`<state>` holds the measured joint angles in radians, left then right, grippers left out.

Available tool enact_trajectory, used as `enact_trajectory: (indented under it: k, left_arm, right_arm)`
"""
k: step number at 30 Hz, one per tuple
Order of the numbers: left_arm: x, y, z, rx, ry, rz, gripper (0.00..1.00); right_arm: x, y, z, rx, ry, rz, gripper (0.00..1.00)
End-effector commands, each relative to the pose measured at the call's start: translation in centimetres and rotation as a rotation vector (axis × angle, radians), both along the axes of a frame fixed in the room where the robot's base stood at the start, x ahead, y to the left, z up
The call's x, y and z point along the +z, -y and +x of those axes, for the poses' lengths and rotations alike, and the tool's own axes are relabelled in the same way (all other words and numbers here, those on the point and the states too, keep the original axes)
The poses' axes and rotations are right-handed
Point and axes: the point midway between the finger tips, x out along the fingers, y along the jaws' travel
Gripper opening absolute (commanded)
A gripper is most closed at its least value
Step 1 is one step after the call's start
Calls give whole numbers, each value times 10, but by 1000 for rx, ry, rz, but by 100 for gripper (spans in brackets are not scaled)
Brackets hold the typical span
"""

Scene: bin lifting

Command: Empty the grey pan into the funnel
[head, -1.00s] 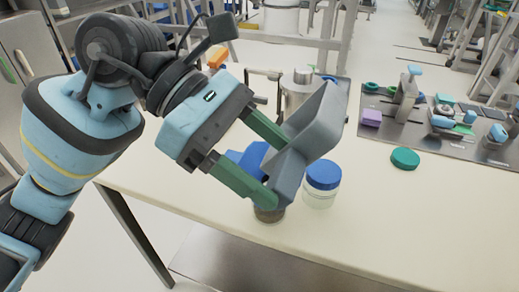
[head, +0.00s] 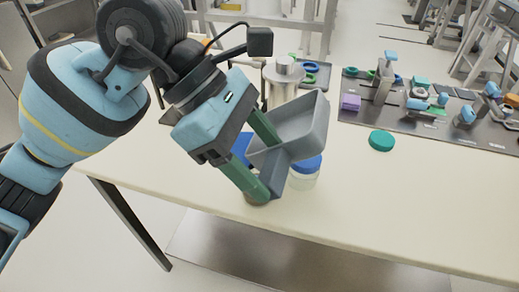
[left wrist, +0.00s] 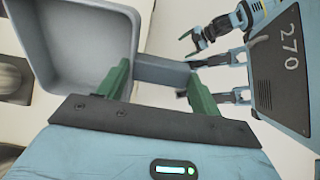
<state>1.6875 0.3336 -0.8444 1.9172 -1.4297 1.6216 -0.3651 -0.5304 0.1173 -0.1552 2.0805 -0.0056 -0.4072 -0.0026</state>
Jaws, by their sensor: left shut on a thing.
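The grey pan (head: 300,125) is held tilted above the table by my left gripper (head: 262,155). The gripper's green fingers are shut on the pan's handle side. The pan also shows in the left wrist view (left wrist: 85,45); its visible grey surface looks bare. A blue piece, which looks like the funnel (head: 240,148), shows behind the fingers, mostly hidden. A small brownish jar (head: 257,199) stands below it, partly covered by the gripper.
A blue-lidded clear jar (head: 303,178) stands close beside the pan. A metal canister (head: 283,82) is behind it. A green lid (head: 381,141) lies to the right. A dark mat (head: 360,117) with several small items is at the back right. The table's front right is clear.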

Motion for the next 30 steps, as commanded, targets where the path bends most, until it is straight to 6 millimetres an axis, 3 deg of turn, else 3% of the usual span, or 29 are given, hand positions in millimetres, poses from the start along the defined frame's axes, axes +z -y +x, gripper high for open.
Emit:
enact_trajectory:
  k: [9,23,30]
  left_arm:
    - [2,10,-4,-1,90,238,42]
    - [-6,12,-4,-1,107,313,42]
    - [-11,18,-6,-2,183,524,42]
  right_arm:
    - [36,0,20,1,53,-1,84]
    - [42,0,23,1,62,-2,84]
    - [65,0,36,2,100,-2,84]
